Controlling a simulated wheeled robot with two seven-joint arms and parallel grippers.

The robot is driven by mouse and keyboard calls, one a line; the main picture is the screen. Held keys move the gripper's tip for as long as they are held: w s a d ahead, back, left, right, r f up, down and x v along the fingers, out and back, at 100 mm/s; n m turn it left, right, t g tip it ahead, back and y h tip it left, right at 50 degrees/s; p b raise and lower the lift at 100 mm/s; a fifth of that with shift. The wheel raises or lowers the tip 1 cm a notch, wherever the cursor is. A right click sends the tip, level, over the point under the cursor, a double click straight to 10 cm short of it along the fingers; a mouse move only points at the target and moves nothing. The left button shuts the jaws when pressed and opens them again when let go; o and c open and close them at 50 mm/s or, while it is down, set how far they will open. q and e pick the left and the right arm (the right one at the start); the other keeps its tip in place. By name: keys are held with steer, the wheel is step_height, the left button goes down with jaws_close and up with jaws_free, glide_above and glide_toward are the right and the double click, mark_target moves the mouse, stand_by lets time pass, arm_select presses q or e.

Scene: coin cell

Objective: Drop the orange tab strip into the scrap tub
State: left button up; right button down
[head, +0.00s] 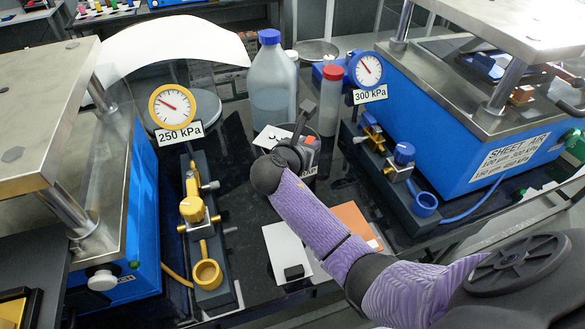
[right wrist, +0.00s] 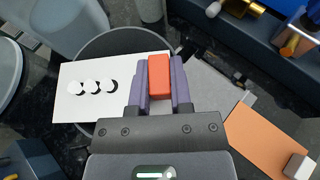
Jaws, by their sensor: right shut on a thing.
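My right gripper (right wrist: 160,82) is shut on the orange tab (right wrist: 159,68) of a white strip (right wrist: 68,100). The strip has three round white spots with dark crescents, and reaches out to the left of the fingers in the right wrist view. The dark round scrap tub (right wrist: 98,42) lies beneath the strip and gripper there, its rim partly hidden. In the head view the strip (head: 266,139) shows beyond my right gripper (head: 308,150), which hides much of the tub. Part of the tub's label shows (head: 309,171). My left gripper is out of view.
A large bottle (head: 272,85) and a red-capped tube (head: 328,100) stand behind the tub. Gauge stands and blue presses (head: 450,130) flank the dark table. A white card (head: 284,245) and an orange card (head: 352,218) lie in front, each with a small block.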

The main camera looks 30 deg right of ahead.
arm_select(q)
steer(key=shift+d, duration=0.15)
arm_select(e)
steer(key=shift+r, duration=0.1)
steer(key=c, duration=0.8)
jaws_free()
steer(key=o, duration=0.4)
steer(key=shift+c, duration=0.2)
steer(key=shift+s+a+r+p, duration=0.2)
steer(key=shift+a+p, duration=0.1)
arm_select(q)
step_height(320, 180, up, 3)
steer(key=p, duration=0.2)
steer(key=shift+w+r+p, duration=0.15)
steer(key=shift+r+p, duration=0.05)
steer(key=shift+p, duration=0.15)
arm_select(e)
steer(key=v, duration=0.9)
steer(key=shift+a, duration=0.1)
